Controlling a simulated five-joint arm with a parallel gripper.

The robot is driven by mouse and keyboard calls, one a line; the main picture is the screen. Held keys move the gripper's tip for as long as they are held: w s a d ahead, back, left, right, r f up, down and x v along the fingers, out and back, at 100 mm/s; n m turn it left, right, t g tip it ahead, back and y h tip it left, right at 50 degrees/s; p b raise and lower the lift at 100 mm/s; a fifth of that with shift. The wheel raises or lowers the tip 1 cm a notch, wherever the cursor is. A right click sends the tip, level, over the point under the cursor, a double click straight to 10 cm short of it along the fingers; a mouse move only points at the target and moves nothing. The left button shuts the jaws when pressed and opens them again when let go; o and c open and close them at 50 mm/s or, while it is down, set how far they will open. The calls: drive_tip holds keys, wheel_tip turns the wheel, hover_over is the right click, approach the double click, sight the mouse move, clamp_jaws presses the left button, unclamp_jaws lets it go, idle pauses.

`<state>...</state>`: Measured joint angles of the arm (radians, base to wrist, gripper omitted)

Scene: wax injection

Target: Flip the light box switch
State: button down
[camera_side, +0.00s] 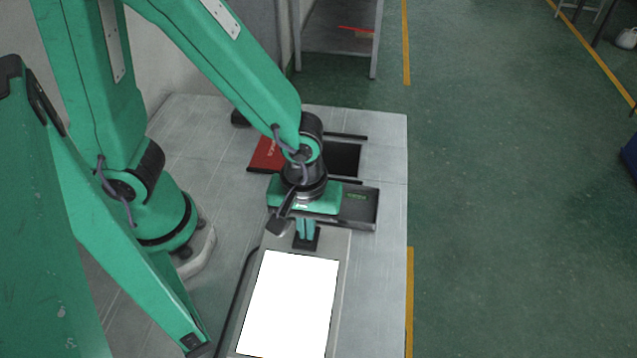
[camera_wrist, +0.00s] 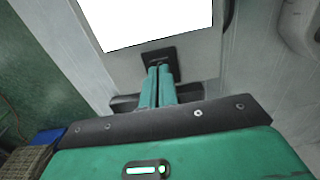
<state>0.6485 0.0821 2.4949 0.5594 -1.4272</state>
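The light box (camera_side: 338,262) lies on the table in the lower middle of the side view. Its panel (camera_side: 288,302) is bright white. The light box also shows at the top of the wrist view (camera_wrist: 115,72), with the white panel (camera_wrist: 150,18) cut off by the edge. The black switch (camera_side: 298,244) sits on the frame at the panel's end. It also shows in the wrist view (camera_wrist: 153,56). My gripper (camera_side: 306,238) points down with its green fingers together and empty. In the wrist view the fingertips (camera_wrist: 163,67) overlap the switch; I cannot tell whether they touch. The switch's position is partly hidden.
A dark tray-like case (camera_side: 362,207) lies right behind the light box, close to my gripper. A red item (camera_side: 266,153) and a black recessed rectangle (camera_side: 344,158) are farther back. The table's right edge is near, with open green floor (camera_side: 500,200) beyond.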

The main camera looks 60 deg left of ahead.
drive_tip(key=shift+w+a+f, duration=0.1)
drive_tip(key=shift+w+a, duration=0.05)
drive_tip(key=shift+a, duration=0.35)
wheel_tip(320, 180, up, 2)
drive_tip(key=shift+d, duration=0.1)
wheel_tip(320, 180, up, 12)
idle(0.9)
drive_tip(key=shift+w, duration=0.1)
drive_tip(key=shift+s+d+r, duration=0.2)
drive_tip(key=shift+s+d, duration=0.2)
drive_tip(key=shift+d, duration=0.2)
drive_tip(key=shift+f, duration=0.2)
drive_tip(key=shift+f, duration=6.8)
